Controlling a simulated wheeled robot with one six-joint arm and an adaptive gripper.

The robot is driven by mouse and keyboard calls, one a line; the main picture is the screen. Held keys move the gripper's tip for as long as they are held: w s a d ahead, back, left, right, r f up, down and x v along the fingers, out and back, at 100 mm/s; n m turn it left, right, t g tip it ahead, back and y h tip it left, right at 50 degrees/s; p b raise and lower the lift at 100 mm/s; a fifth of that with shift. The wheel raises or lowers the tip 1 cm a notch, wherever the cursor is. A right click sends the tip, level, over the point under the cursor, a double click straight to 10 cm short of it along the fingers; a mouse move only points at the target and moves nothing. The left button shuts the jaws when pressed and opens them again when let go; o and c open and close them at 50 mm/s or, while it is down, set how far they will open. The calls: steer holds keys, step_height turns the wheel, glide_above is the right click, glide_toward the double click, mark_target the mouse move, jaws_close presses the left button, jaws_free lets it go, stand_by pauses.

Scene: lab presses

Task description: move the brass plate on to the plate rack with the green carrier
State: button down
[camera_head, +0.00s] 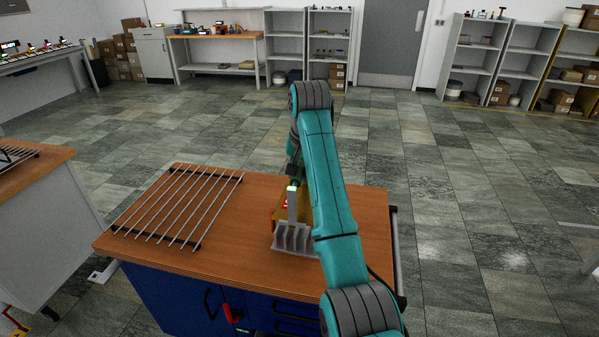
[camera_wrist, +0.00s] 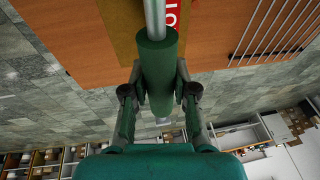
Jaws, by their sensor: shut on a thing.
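The green carrier shows in the wrist view as a green round grip (camera_wrist: 157,68) on a silver rod. My gripper (camera_wrist: 159,92) is shut on that grip, one finger on each side. In the head view my gripper (camera_head: 294,172) is over the bench, partly hidden by my arm. The brass plate (camera_wrist: 122,32) shows behind the grip in the wrist view, beside a red label with white letters; in the head view only a gold edge (camera_head: 280,212) shows. I cannot tell whether the carrier holds the plate. A rack of parallel metal rods (camera_head: 180,205) lies on the bench's left side.
A grey slotted block (camera_head: 294,240) with upright fins stands near the bench's front, right of the rod rack. The wooden bench top (camera_head: 225,262) is bare at the front left. Another bench (camera_head: 40,178) stands at the left edge. Shelves line the far wall.

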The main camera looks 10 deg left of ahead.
mark_target(299, 202)
steer(key=shift+f, duration=3.35)
steer(key=shift+s+f, duration=0.1)
steer(key=shift+f, duration=0.65)
steer(key=shift+r, duration=0.1)
steer(key=shift+r, duration=1.8)
